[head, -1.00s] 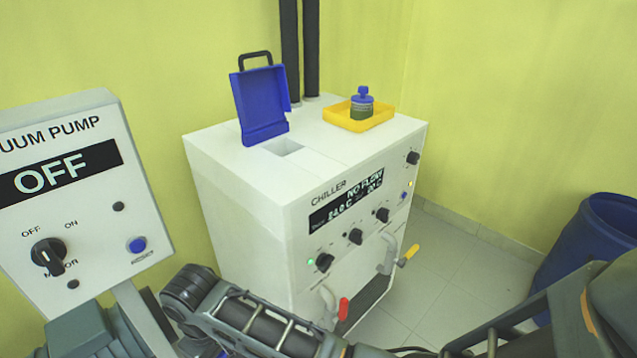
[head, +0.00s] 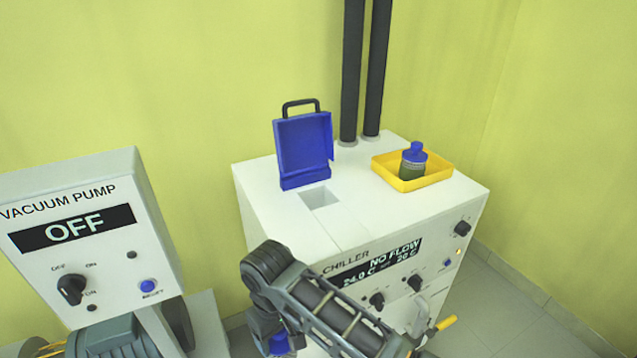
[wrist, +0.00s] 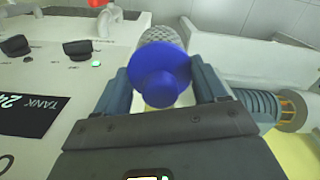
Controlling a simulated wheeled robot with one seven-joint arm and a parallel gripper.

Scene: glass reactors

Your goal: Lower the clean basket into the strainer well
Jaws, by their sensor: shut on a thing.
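My gripper (wrist: 163,88) is shut on the clean basket (wrist: 160,66), which has a round blue cap and a pale grey mesh body. The mesh body points away from the wrist and is partly hidden behind the cap. In the head view a bit of the blue cap (head: 280,343) shows below my arm, in front of the chiller and lower than its top. The strainer well (head: 320,197) is a square opening in the chiller's white top, and looks empty as far as I see. Its blue lid (head: 304,145) stands open behind it.
A yellow tray (head: 436,178) on the chiller (head: 375,216) holds another blue-capped basket (head: 412,162) with a dark green body. Two black pipes (head: 362,75) rise behind. The chiller display reads NO FLOW. A vacuum pump panel (head: 95,235) reading OFF stands at left.

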